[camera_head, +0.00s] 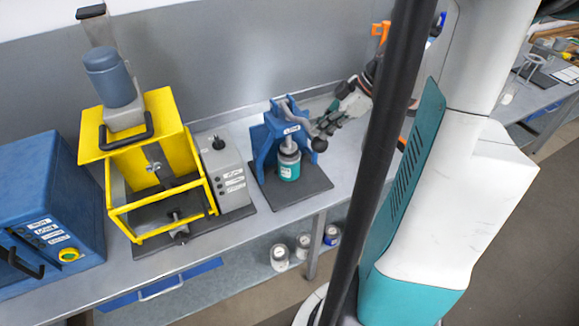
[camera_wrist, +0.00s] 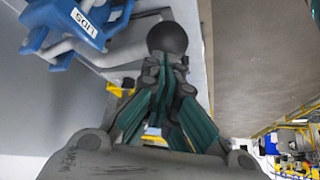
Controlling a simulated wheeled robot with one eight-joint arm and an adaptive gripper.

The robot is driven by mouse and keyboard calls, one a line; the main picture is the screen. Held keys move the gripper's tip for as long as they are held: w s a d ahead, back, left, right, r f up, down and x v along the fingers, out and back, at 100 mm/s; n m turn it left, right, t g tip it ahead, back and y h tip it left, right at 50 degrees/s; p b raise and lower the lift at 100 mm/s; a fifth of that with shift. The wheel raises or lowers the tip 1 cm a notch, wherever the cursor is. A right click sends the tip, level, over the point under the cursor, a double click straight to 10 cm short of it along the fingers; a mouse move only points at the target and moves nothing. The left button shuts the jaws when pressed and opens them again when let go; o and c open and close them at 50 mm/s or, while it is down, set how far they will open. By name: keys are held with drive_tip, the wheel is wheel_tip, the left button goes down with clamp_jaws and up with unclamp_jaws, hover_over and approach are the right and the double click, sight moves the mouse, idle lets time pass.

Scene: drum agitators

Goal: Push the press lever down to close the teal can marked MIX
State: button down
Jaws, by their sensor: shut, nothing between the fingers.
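The blue press (camera_head: 268,150) stands on a dark base plate on the bench, and its upper part shows in the wrist view (camera_wrist: 42,18). Its grey lever (camera_wrist: 112,52) ends in a black ball knob (camera_head: 320,145), seen large in the wrist view (camera_wrist: 168,38). The teal can (camera_head: 289,171) sits upright under the press; its marking is too small to read, and its top is partly hidden by the press head. My gripper (camera_head: 323,126) is shut and empty, with its fingertips (camera_wrist: 165,66) right at the knob. I cannot tell whether they touch it.
Left of the press stand a yellow frame machine (camera_head: 118,142) with a grey control box (camera_head: 226,172), then a blue cabinet (camera_head: 60,195). The wall rises close behind. Several small cans (camera_head: 280,257) stand on the lower shelf.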

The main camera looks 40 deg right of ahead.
sight(321, 144)
drive_tip(key=shift+f+b, duration=0.8)
drive_tip(key=shift+f, duration=0.3)
drive_tip(key=shift+f+b, duration=0.9)
drive_tip(key=shift+f, duration=0.25)
drive_tip(key=shift+f+b, duration=0.85)
drive_tip(key=shift+b, duration=0.05)
drive_tip(key=shift+r, duration=0.15)
